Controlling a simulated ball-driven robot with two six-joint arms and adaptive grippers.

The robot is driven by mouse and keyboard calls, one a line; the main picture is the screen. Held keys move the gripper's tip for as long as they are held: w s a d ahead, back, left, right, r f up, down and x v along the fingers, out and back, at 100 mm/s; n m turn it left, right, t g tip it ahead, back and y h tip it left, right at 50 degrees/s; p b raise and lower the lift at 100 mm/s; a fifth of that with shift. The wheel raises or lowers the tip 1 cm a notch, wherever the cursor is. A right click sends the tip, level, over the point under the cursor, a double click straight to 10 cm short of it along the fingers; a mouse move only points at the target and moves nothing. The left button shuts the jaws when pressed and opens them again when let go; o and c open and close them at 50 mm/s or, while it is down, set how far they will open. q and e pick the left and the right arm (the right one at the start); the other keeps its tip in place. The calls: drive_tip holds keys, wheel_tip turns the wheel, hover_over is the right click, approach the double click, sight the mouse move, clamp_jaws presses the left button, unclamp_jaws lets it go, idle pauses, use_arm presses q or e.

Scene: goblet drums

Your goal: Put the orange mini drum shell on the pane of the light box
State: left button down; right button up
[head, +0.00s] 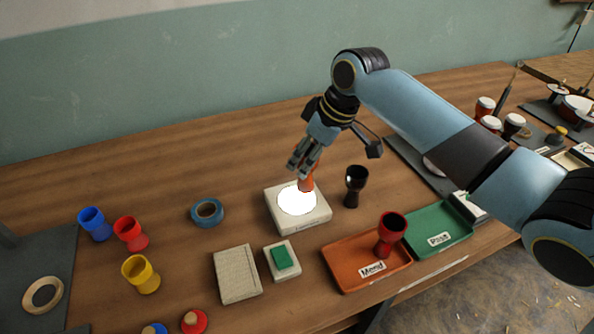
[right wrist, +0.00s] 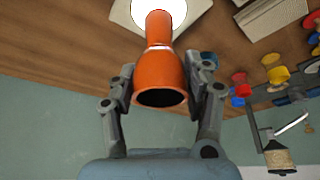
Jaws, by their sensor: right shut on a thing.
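The orange mini drum shell (head: 308,184) is at the light box, at the back right part of its glowing white pane (head: 292,203). My right gripper (head: 303,165) is above the box and shut on the shell, hiding part of it. In the right wrist view, my gripper's fingers (right wrist: 158,75) are on both sides of the shell (right wrist: 158,68). Its wide open end faces the camera and its other end points to the bright pane (right wrist: 172,10). I cannot tell whether the shell touches the pane. The light box (head: 312,221) is pale and low. My left gripper is not in view.
A black goblet shell (head: 355,187) stands just right of the light box. Table behind the box is clear.

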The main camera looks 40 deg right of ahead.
drive_tip(key=shift+w+a+f, duration=0.25)
drive_tip(key=shift+w+f, duration=0.05)
drive_tip(key=shift+w, duration=0.2)
drive_tip(key=shift+w+a+f, duration=0.2)
drive_tip(key=shift+w+f, duration=0.1)
drive_tip(key=shift+w, duration=0.15)
drive_tip(key=shift+f, duration=0.3)
wheel_tip(320, 180, down, 3)
drive_tip(key=shift+f, duration=0.2)
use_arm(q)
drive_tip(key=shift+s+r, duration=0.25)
use_arm(e)
drive_tip(key=shift+w+f, duration=0.1)
drive_tip(key=o, duration=1.2)
drive_tip(key=shift+f, duration=0.1)
drive_tip(key=shift+c, duration=0.2)
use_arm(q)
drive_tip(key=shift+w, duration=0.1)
